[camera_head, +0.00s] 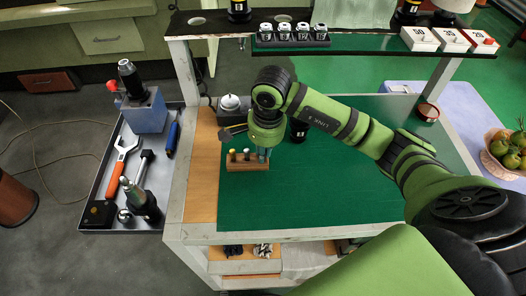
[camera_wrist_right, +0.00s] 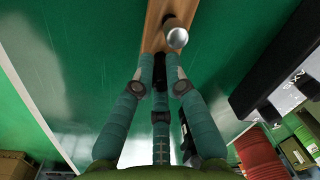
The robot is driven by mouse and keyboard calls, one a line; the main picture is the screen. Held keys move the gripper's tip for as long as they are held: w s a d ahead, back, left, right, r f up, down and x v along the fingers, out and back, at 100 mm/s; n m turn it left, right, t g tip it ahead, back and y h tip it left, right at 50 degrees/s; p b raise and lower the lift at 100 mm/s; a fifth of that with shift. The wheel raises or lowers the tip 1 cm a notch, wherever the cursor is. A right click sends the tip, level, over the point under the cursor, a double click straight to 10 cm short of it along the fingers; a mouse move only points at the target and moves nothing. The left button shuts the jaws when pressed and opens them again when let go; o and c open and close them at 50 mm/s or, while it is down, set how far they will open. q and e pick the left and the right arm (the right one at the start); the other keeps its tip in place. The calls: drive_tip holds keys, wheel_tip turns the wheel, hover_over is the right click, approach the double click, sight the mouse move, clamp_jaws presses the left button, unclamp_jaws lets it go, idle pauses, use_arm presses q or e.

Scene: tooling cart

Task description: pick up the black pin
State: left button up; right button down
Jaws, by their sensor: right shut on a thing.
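A wooden block (camera_head: 247,167) stands on the green mat near its left edge, with light-topped pins (camera_head: 246,153) standing in it. My right gripper (camera_head: 263,154) points down at the right end of the block. In the right wrist view its green fingers (camera_wrist_right: 160,72) are shut on the black pin (camera_wrist_right: 160,62), which is mostly hidden between them. The wooden block (camera_wrist_right: 154,35) runs up from the fingertips in that view, with a silver pin (camera_wrist_right: 177,38) just beyond them. I cannot tell whether the black pin's lower end is still in the block. My left gripper is not in view.
A grey side tray (camera_head: 102,205) with tools lies at the left. A shelf (camera_head: 345,44) with several tool holders and white boxes crosses the back. A fruit bowl (camera_head: 502,165) stands at the far right.

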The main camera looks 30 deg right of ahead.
drive_tip(key=shift+w+r+b, duration=0.1)
drive_tip(key=shift+r+b, duration=0.25)
drive_tip(key=shift+r, duration=0.25)
wheel_tip(320, 180, up, 3)
drive_tip(key=shift+f+b, duration=0.15)
drive_tip(key=shift+b, duration=0.45)
drive_tip(key=s+a+r+b, duration=0.1)
drive_tip(key=s+a+r, duration=0.4)
drive_tip(key=s, duration=0.5)
wheel_tip(320, 180, up, 2)
drive_tip(key=shift+s+a, duration=0.15)
drive_tip(key=shift+s, duration=0.15)
drive_tip(key=shift+b, duration=0.35)
